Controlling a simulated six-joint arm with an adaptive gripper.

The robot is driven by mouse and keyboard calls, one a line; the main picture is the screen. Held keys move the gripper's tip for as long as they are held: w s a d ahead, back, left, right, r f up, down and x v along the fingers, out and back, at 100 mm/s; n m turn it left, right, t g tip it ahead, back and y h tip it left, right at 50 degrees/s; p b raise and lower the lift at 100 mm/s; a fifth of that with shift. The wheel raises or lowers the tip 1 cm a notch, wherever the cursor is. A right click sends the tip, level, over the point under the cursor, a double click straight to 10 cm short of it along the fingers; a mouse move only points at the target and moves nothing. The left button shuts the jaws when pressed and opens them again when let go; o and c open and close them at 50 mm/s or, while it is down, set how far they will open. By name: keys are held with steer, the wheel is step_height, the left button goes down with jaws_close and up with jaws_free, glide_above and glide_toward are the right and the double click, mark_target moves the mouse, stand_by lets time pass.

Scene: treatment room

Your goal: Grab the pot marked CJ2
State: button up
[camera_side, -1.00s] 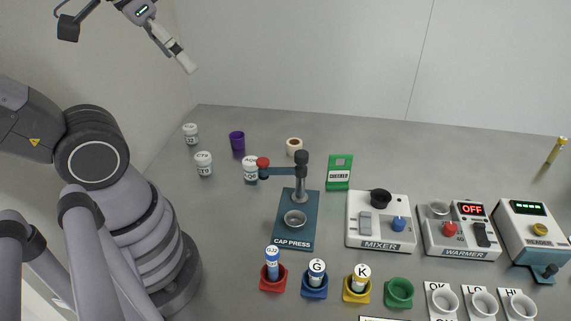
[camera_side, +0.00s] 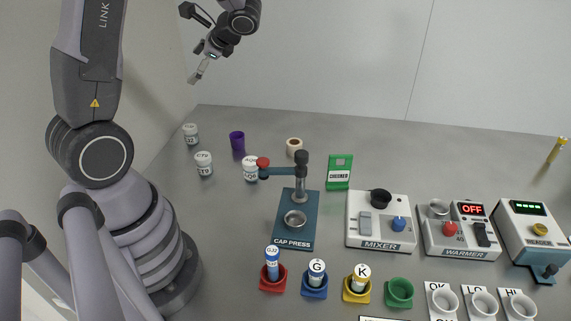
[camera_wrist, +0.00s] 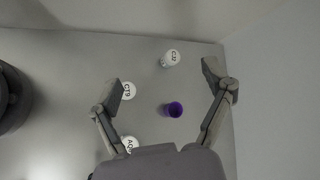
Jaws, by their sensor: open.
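The pot marked CJ2 is a white lidded pot (camera_side: 191,134) standing upright on the grey table at the far left in the side view. In the wrist view it is the pot (camera_wrist: 170,58) at the top, its label small but seeming to read CJ2. My gripper (camera_side: 197,79) is high above the table, over the far left pots in the side view, touching nothing. In the wrist view my gripper (camera_wrist: 164,84) shows two spread fingers with nothing between them in its grip; CJ2 lies beyond, near the right finger.
Two similar white pots, CT9 (camera_side: 204,164) and one starting AQ (camera_wrist: 130,143), stand near. A purple cup (camera_side: 237,142) and a tan ring-topped item (camera_side: 294,146) stand nearby. The cap press (camera_side: 283,232), mixer (camera_side: 352,238) and warmer (camera_side: 436,252) are to the right.

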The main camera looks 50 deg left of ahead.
steer(key=w+a+f+m+g+y, duration=0.1)
steer(key=a+f+m+y, duration=0.1)
steer(key=a+f+m, duration=0.3)
steer(key=w+a+f+y, duration=0.1)
steer(key=w+a+f, duration=0.1)
steer(key=a+f, duration=0.3)
steer(key=m+t+y, duration=0.1)
steer(key=m+t, duration=0.1)
steer(key=m, duration=0.4)
glide_toward(189, 127)
steer(key=shift+x, duration=1)
steer(key=shift+y, duration=0.3)
steer(key=x, duration=0.7)
steer(key=shift+a+f, duration=0.1)
steer(key=shift+f, duration=0.25)
steer(key=c, duration=1.3)
steer(key=shift+o, duration=0.2)
steer(key=shift+r, duration=0.15)
